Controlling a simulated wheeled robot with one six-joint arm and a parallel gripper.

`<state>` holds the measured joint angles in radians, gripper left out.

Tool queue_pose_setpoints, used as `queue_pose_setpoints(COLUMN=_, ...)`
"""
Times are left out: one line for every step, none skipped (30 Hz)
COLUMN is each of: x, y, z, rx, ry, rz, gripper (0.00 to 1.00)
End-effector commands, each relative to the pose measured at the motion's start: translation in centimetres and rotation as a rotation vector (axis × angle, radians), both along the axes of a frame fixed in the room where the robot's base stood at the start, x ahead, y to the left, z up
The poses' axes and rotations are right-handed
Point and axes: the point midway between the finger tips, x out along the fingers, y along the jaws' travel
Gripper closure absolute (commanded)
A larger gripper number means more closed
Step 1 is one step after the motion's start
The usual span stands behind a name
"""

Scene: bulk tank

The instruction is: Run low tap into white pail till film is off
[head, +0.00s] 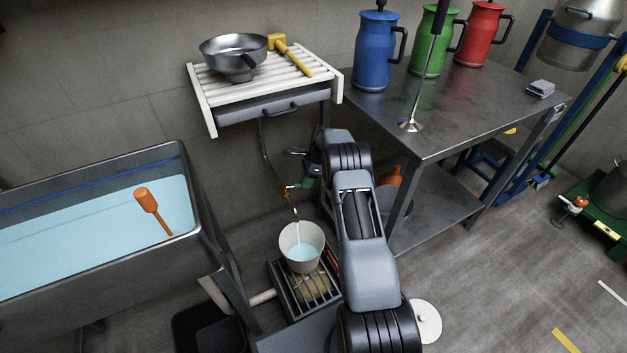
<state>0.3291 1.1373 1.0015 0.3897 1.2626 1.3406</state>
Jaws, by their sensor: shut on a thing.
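The white pail (288,236) stands upright on a slatted metal grate. A thin pale stream falls into it, and pale blue liquid lies inside. The low tap (287,195) is a small brass-coloured fitting above the pail, at the end of a thin pipe down the wall. My gripper (304,183) is beside the tap, small and partly hidden by my arm. It appears shut on the tap's handle, where a bit of green shows. I cannot make out a film on the liquid from here.
A steel tank (196,232) of pale blue liquid, with an orange-handled tool (147,200), stands left. A slatted white rack (225,92) holds a steel bowl (232,52) above the tap. A steel table (455,115) with coloured cans is right. The grate (283,295) lies under the pail.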

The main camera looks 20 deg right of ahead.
Motion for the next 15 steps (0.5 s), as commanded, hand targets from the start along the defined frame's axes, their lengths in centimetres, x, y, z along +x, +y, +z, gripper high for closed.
queue_pose_setpoints(x=0.4, y=0.2, z=-0.1, rx=-0.003, ry=-0.003, rz=0.039, gripper=1.00)
queue_pose_setpoints(x=0.5, y=0.2, z=-0.2, rx=-0.003, ry=-0.002, rz=0.061, gripper=1.00)
queue_pose_setpoints(x=0.6, y=0.2, z=-0.2, rx=-0.002, ry=-0.003, rz=0.086, gripper=1.00)
queue_pose_setpoints(x=0.8, y=0.1, z=-0.2, rx=-0.001, ry=-0.003, rz=0.104, gripper=1.00)
queue_pose_setpoints(x=0.8, y=0.0, z=-0.2, rx=-0.002, ry=-0.003, rz=0.121, gripper=1.00)
queue_pose_setpoints(x=0.9, y=-0.1, z=-0.3, rx=-0.002, ry=-0.003, rz=0.141, gripper=1.00)
queue_pose_setpoints(x=1.0, y=-0.2, z=-0.2, rx=-0.002, ry=-0.003, rz=0.155, gripper=1.00)
queue_pose_setpoints(x=1.1, y=-0.4, z=-0.2, rx=-0.002, ry=-0.003, rz=0.168, gripper=1.00)
queue_pose_setpoints(x=1.2, y=-0.5, z=-0.3, rx=-0.001, ry=-0.003, rz=0.183, gripper=1.00)
queue_pose_setpoints(x=1.2, y=-0.6, z=-0.2, rx=-0.001, ry=-0.003, rz=0.193, gripper=1.00)
queue_pose_setpoints(x=1.3, y=-0.7, z=-0.2, rx=-0.001, ry=-0.003, rz=0.202, gripper=1.00)
queue_pose_setpoints(x=1.3, y=-0.8, z=-0.2, rx=-0.001, ry=-0.002, rz=0.214, gripper=1.00)
queue_pose_setpoints(x=1.4, y=-0.9, z=-0.2, rx=-0.001, ry=-0.001, rz=0.222, gripper=1.00)
queue_pose_setpoints(x=1.4, y=-1.0, z=-0.2, rx=-0.001, ry=-0.002, rz=0.229, gripper=1.00)
queue_pose_setpoints(x=1.4, y=-1.1, z=-0.2, rx=0.000, ry=-0.001, rz=0.237, gripper=1.00)
